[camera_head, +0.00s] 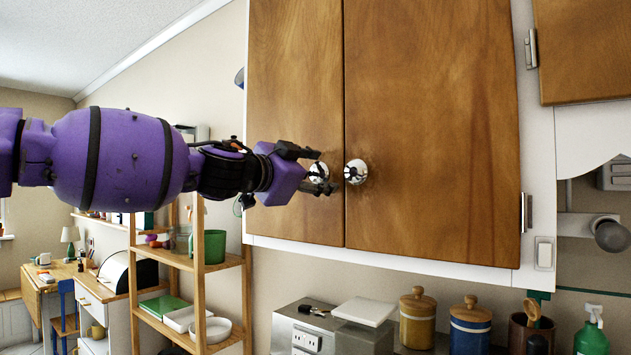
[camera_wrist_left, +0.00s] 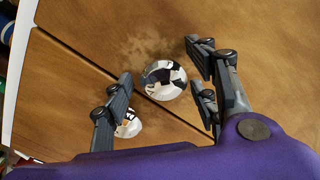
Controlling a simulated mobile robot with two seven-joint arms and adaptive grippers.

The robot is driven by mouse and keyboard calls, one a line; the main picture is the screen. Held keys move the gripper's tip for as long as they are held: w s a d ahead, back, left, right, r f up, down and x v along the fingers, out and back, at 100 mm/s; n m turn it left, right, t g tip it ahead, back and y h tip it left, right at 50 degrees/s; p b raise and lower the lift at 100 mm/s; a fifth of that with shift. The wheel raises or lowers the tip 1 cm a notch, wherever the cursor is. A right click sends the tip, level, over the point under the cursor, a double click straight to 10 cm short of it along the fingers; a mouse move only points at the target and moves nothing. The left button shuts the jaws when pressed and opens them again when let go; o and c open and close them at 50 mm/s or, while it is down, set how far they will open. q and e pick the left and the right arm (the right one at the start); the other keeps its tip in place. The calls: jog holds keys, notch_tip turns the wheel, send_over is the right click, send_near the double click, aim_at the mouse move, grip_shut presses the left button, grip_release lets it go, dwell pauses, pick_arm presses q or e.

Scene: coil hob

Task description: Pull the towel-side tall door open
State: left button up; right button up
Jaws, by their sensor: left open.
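Two tall wooden cabinet doors stand side by side, a left one (camera_head: 295,90) and a right one (camera_head: 430,110), both closed against a narrow seam. The left door's round shiny knob (camera_head: 318,172) is partly covered by my fingers. The right door's knob (camera_head: 356,172) is clear in the head view. My left gripper (camera_head: 312,170) comes in from the left, open, with its fingers either side of the left knob. In the left wrist view that knob (camera_wrist_left: 164,80) lies between the spread fingers; a finger partly hides the other knob (camera_wrist_left: 128,124). I cannot tell whether anything touches.
Below the cabinet are a metal box (camera_head: 330,335), a yellow jar (camera_head: 417,318), a blue jar (camera_head: 470,325) and a green bottle (camera_head: 592,335). A wooden shelf (camera_head: 197,260) stands at lower left. Another cabinet door (camera_head: 590,50) is at upper right.

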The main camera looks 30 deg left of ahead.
pick_arm(q)
jog(key=shift+w, duration=0.15)
jog(key=shift+d+r, duration=0.1)
jog(key=shift+d, duration=0.05)
jog(key=shift+c, duration=0.8)
grip_shut()
jog(key=shift+s, duration=0.2)
